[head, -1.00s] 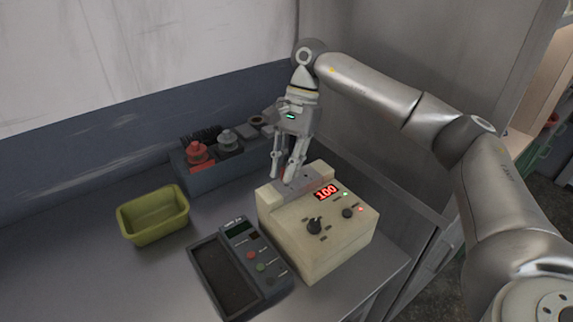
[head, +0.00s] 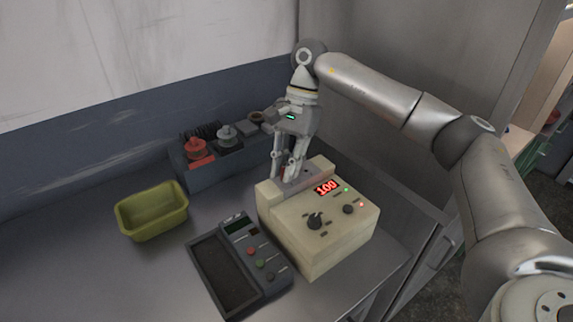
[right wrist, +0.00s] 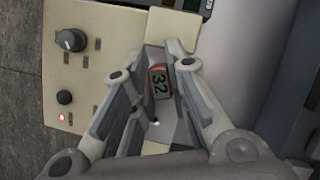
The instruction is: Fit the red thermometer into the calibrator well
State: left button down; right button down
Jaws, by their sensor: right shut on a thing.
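The calibrator (head: 318,238) is a cream box with a red "100" display, dark knobs and a grey metal plate (head: 309,182) at its back. My right gripper (head: 288,178) points down over that plate. In the right wrist view, my right gripper (right wrist: 156,90) is shut on the red thermometer (right wrist: 159,82), a small red-edged piece with a "32" display. A small hole (right wrist: 155,122) shows in the plate beside it. The thermometer's lower end is hidden, so I cannot tell whether it is in a well. My left gripper is not in view.
A dark meter with coloured buttons and a tray (head: 239,267) lies left of the calibrator. An olive bin (head: 152,213) stands further left. A blue-grey rack (head: 225,168) with red and grey pieces stands behind, near the wall. The left of the bench is clear.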

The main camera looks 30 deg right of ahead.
jog(key=c, duration=1.3)
grip_release()
jog(key=shift+c, duration=0.2)
jog(key=shift+r, duration=0.1)
jog(key=v, duration=1.2)
